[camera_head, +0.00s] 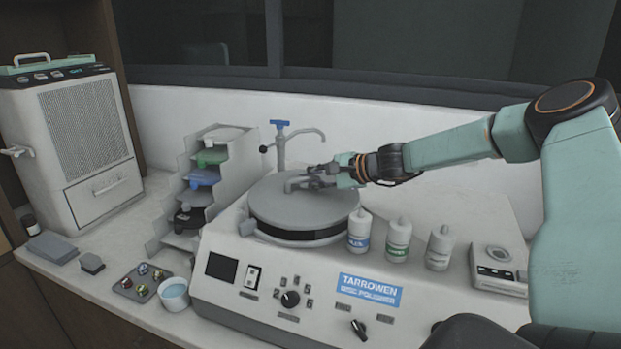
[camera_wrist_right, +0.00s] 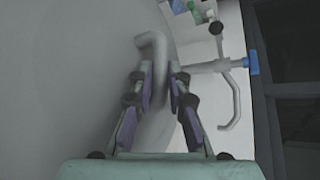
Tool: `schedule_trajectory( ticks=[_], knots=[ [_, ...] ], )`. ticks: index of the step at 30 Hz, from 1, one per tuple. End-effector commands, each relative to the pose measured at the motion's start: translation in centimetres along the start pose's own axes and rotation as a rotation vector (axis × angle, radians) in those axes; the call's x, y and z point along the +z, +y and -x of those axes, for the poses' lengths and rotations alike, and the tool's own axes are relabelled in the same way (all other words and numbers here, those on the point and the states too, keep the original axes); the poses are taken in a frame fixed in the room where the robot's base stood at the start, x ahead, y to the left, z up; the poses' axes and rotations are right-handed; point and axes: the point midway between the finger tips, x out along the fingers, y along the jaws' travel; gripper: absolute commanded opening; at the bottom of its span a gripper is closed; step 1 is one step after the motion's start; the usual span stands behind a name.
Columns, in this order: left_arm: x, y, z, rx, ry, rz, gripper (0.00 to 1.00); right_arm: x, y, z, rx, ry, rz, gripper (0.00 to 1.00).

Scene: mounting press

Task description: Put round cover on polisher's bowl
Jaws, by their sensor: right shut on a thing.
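The round grey cover (camera_head: 290,208) lies over the polisher's bowl (camera_head: 300,236) on the disc polisher (camera_head: 330,283). The cover looks level, and the dark band of the bowl shows below its front edge. I cannot tell if it is fully seated. My right gripper (camera_head: 312,181) is above the cover, shut on its bent grey handle. In the right wrist view the handle (camera_wrist_right: 157,65) sits between the fingers (camera_wrist_right: 160,90), with the cover's grey face (camera_wrist_right: 90,80) filling the left side. My left gripper is out of view.
A tap (camera_head: 281,145) with a blue top stands behind the bowl. Several bottles (camera_head: 398,240) stand at its right front. A stepped rack (camera_head: 200,185) of coloured discs, a small cup (camera_head: 174,293) and a sample tray (camera_head: 141,283) are to the left.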

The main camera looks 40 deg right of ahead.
Motion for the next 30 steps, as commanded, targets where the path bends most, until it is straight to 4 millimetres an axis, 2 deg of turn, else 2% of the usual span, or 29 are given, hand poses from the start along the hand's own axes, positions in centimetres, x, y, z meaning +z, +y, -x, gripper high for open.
schedule_trajectory(
  ticks=[5, 6, 15, 30],
  knots=[
    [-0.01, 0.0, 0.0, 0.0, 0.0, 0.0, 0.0, 0.01, -0.05, 0.02, -0.001, -0.001, 0.0, 0.0],
    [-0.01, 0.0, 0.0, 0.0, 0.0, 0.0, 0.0, 0.0, -0.05, 0.02, -0.001, -0.001, 0.0, 0.18],
    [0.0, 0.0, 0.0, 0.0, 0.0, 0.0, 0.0, 0.0, -0.02, 0.01, 0.0, 0.0, 0.0, 0.42],
    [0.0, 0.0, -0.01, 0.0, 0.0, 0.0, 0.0, -0.02, 0.06, -0.01, 0.001, 0.0, 0.0, 0.42]
  ],
)
